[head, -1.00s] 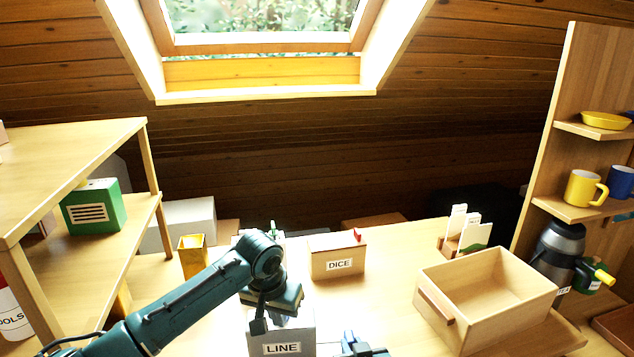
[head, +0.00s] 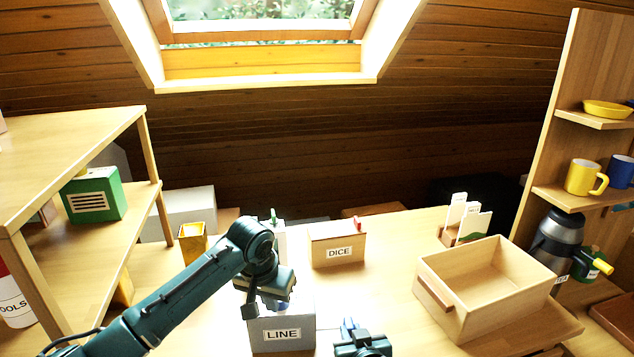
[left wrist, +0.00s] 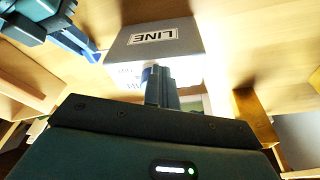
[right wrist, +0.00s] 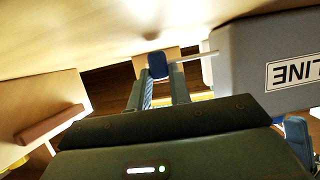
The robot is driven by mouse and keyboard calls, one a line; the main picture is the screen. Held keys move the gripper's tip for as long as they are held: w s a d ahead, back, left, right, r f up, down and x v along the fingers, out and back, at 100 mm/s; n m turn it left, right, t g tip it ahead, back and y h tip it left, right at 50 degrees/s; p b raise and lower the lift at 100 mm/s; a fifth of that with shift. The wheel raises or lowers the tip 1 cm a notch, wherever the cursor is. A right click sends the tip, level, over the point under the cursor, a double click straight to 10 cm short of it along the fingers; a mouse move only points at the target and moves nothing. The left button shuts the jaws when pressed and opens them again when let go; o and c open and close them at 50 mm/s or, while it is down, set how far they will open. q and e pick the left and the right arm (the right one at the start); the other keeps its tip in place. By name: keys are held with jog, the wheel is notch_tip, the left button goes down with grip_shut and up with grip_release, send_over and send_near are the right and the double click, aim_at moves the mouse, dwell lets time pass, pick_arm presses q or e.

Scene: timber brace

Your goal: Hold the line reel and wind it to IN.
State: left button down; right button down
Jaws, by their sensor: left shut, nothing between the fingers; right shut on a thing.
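The line reel (head: 283,335) is a grey box with a LINE label, standing on the table. It also shows in the left wrist view (left wrist: 155,40) and the right wrist view (right wrist: 245,60). A thin rod sticks out of its side to a dark blue crank knob (right wrist: 158,65). My right gripper (head: 349,328) is shut on that knob, beside the reel. My left gripper (head: 276,303) is over the reel's top, shut with nothing between its fingers (left wrist: 160,85). Small marks on the reel's top are partly hidden and too blurred to read.
A DICE box (head: 338,247) stands behind the reel and a yellow container (head: 193,243) at back left. An open wooden box (head: 440,300) stands to the right. Shelves flank the table on both sides. Some bare table lies between the reel and the wooden box.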

pick_arm(q)
jog(key=shift+a, duration=0.2)
pick_arm(e)
jog(key=shift+f, duration=0.1)
dwell(0.4)
pick_arm(q)
jog(key=shift+s+a, duration=0.1)
jog(key=shift+s, duration=0.1)
jog(key=shift+w+d+v, duration=0.1)
jog(key=shift+w+v, duration=0.1)
jog(key=shift+v, duration=0.75)
jog(key=shift+w+d+v, duration=0.1)
jog(key=shift+w+v, duration=0.15)
jog(key=shift+v, duration=0.75)
jog(key=shift+w+v, duration=0.2)
jog(key=shift+v, duration=0.75)
jog(key=shift+r, duration=0.2)
pick_arm(e)
jog(key=c, duration=1.2)
grip_release()
jog(key=shift+s, duration=0.1)
